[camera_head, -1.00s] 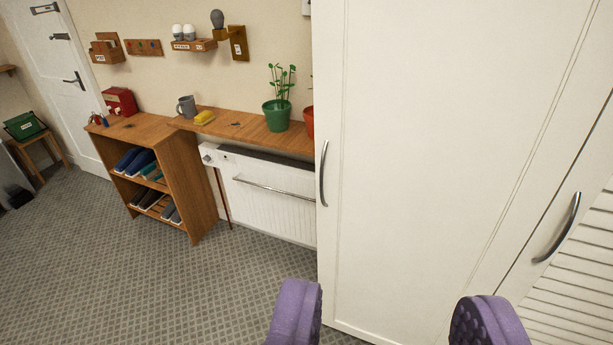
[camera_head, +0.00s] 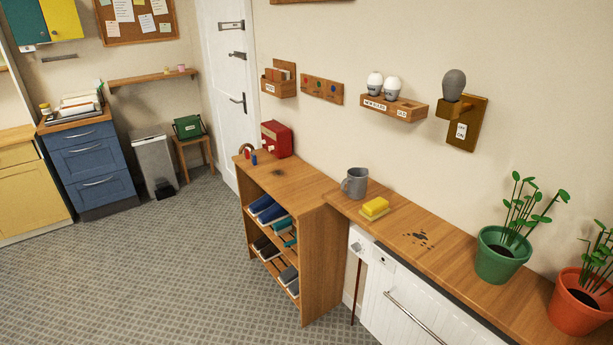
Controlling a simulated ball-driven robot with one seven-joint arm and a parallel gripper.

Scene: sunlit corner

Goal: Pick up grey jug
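The grey jug (camera_head: 356,183), a small mug-like vessel with a handle on its left side, stands upright on the wooden shelf top (camera_head: 440,236) against the wall. It is left of a yellow sponge (camera_head: 375,207) and apart from it. My gripper is not in the current view, so its state does not show.
A shoe rack (camera_head: 322,262) stands left of the radiator (camera_head: 405,310), with a red box (camera_head: 277,139) on top. A green pot (camera_head: 500,254) and an orange pot (camera_head: 580,300) hold plants at right. A bulb shelf (camera_head: 395,106) hangs above the jug. Carpet (camera_head: 150,265) is clear at left.

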